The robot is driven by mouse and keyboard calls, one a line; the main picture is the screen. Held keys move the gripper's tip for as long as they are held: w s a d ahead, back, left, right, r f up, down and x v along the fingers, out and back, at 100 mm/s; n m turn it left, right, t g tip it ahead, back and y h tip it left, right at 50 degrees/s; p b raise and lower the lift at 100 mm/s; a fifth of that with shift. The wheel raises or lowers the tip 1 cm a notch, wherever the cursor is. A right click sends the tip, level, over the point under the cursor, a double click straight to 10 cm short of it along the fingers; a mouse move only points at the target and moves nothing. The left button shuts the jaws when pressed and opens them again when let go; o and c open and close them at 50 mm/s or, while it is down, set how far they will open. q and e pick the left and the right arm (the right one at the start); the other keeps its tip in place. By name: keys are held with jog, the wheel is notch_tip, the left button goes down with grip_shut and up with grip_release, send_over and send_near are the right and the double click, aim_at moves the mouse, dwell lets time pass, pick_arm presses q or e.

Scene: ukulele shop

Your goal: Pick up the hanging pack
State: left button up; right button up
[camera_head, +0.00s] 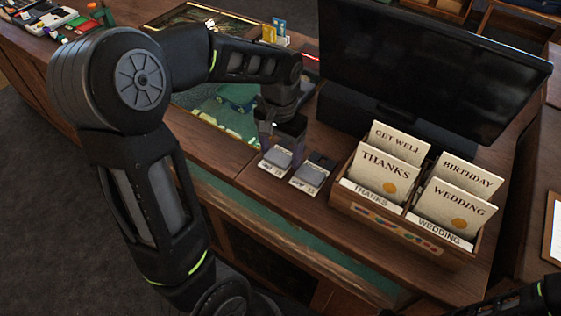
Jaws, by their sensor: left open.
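Small packs with grey fronts and white label strips sit on the wooden counter near its front edge. One pack (277,159) is on the left and another pack (309,177) is just right of it. I cannot tell which is the hanging pack. My left gripper (282,136) points down, open, with its fingers just above and behind the left pack. Nothing shows between its fingers, and I cannot tell whether they touch the pack. The gripper hides what is behind it. Only a dark part of my right arm shows at the bottom right corner; its gripper is not visible.
A wooden card rack (391,226) with greeting cards stands right of the packs. A large black monitor (425,65) stands behind it. A glass-topped display (217,112) is set in the counter at left. Small yellow and blue cards (275,31) stand at the back.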

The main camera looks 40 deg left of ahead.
aim_at(281, 154)
pick_arm(q)
jog(key=shift+c, duration=0.4)
jog(key=c, duration=1)
jog(key=shift+r+p, duration=0.5)
jog(key=shift+r, duration=0.1)
notch_tip(281, 154, up, 4)
jog(key=p, duration=0.3)
jog(key=shift+r+p, duration=0.2)
jog(key=shift+p, duration=0.1)
jog(key=shift+r, duration=2.3)
